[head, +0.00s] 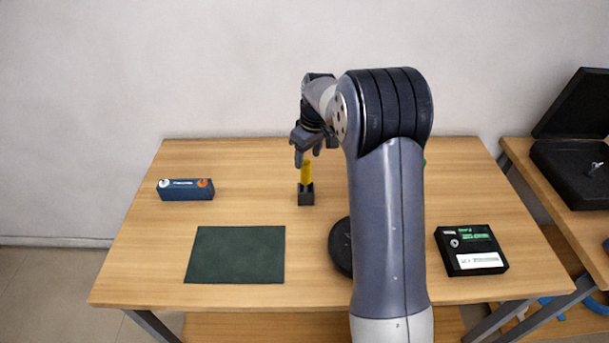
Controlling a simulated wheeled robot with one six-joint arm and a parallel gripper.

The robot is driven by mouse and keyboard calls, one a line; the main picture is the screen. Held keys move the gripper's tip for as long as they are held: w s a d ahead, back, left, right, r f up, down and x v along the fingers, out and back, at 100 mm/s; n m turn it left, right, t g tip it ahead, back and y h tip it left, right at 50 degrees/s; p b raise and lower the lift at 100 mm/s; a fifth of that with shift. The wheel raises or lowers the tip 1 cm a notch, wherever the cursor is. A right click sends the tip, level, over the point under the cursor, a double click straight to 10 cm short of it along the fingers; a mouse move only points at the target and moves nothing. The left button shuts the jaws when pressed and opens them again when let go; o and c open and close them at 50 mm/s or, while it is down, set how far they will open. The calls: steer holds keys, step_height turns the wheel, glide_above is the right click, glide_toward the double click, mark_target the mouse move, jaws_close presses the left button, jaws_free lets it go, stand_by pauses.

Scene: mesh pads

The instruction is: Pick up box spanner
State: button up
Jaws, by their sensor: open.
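A yellow-handled tool (306,173), which looks like the box spanner, stands upright in a small black holder (306,197) on the wooden table. My gripper (307,156) is at the top of the yellow handle and points downward. Its jaws are open. The fingers are small in the head view, and I cannot tell whether they are around the handle or just in front of it. My arm hides part of the table right of the holder.
A dark green mat (236,254) lies at the front left, with a blue box (186,189) behind it. A black round object (341,246) is partly hidden by my arm. A black box (470,250) lies at the right. An open black case (570,172) sits on a side table.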

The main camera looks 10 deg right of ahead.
mark_target(305, 170)
step_height(305, 170, down, 2)
steer(key=shift+w+a+f, duration=0.1)
steer(key=shift+f, duration=0.1)
steer(key=shift+w+a+f+p, duration=0.1)
steer(key=shift+w+f+p, duration=0.2)
steer(key=shift+f, duration=0.5)
steer(key=shift+w+a+f+p, duration=0.15)
steer(key=shift+f+p, duration=0.25)
steer(key=shift+f, duration=0.45)
steer(key=shift+w+d+f+p, duration=0.1)
steer(key=shift+w+f+p, duration=0.2)
steer(key=shift+f, duration=0.5)
steer(key=shift+s, duration=0.15)
steer(key=shift+c, duration=0.4)
jaws_close()
